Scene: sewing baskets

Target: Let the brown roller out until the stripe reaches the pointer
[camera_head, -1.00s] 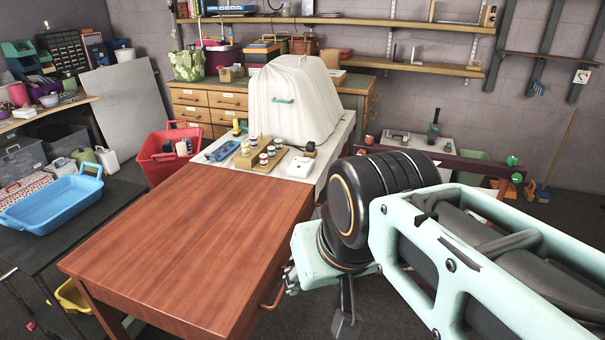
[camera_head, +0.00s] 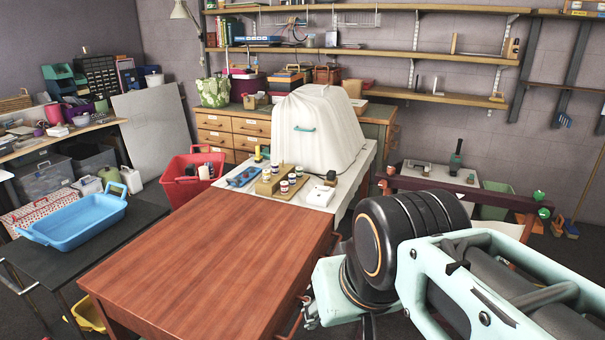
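A long dark reddish-brown bar (camera_head: 465,191) lies behind my arm at the right. Two green knobs, one (camera_head: 538,196) above the other (camera_head: 544,212), sit at its right end. I cannot tell whether this bar is the brown roller. No stripe or pointer can be made out. My pale green and black arm fills the lower right. It hides part of the area in front of the bar. My gripper's fingers cannot be made out; the lower end of the arm runs to the bottom edge of the picture.
A brown wooden table (camera_head: 215,265) stands left of my arm. Behind it, a white table holds small jars (camera_head: 285,186) and a white-covered bulky object (camera_head: 315,130). A red basket (camera_head: 193,172) stands on the left; a blue tray (camera_head: 75,220) lies on a black table. The brown tabletop is clear.

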